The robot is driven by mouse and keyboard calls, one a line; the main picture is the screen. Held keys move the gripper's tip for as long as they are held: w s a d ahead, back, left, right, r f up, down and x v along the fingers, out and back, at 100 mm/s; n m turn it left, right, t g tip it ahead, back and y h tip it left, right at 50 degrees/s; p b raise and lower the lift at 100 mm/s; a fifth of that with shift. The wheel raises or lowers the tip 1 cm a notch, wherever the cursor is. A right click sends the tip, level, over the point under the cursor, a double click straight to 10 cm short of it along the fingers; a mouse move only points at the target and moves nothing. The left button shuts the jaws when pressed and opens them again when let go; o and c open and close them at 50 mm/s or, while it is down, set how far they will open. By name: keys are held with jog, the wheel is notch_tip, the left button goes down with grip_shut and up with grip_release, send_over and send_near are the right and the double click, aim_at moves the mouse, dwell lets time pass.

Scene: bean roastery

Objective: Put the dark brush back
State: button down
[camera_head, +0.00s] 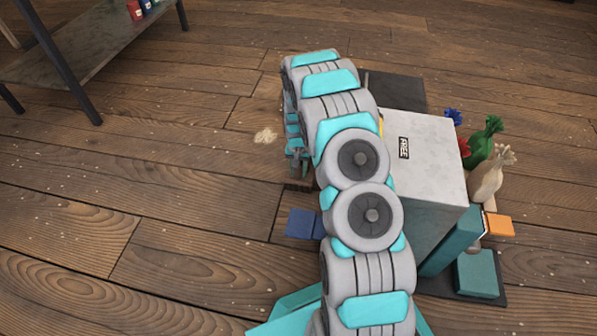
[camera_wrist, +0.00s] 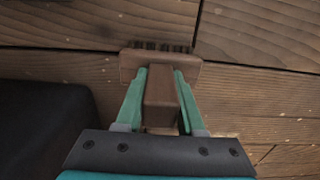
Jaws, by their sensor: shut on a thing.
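In the wrist view, my gripper (camera_wrist: 160,100) is shut on the brush (camera_wrist: 160,98), with its two green fingers on either side of the brown handle. The brush has a wide brown head and a row of dark bristles along its far edge. Wooden floor shows beyond it. In the head view, my gripper (camera_head: 298,160) points down over the floor, left of the grey box, and is partly hidden by my arm. I cannot make out the brush clearly there.
A grey box (camera_head: 430,150) labelled "FREE" stands right of my arm, with a dark mat (camera_head: 400,90) behind it. Green and beige sacks (camera_head: 487,175) and a teal block (camera_head: 478,273) are at its right. Blue flat pieces (camera_head: 304,223) lie nearer. A shelf (camera_head: 90,50) stands upper left; the left floor is clear.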

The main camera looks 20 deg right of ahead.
jog(key=shift+f, duration=0.1)
jog(key=c, duration=0.5)
grip_release()
notch_tip(320, 180, up, 12)
jog(key=shift+r+p, duration=0.15)
jog(key=shift+p, duration=0.65)
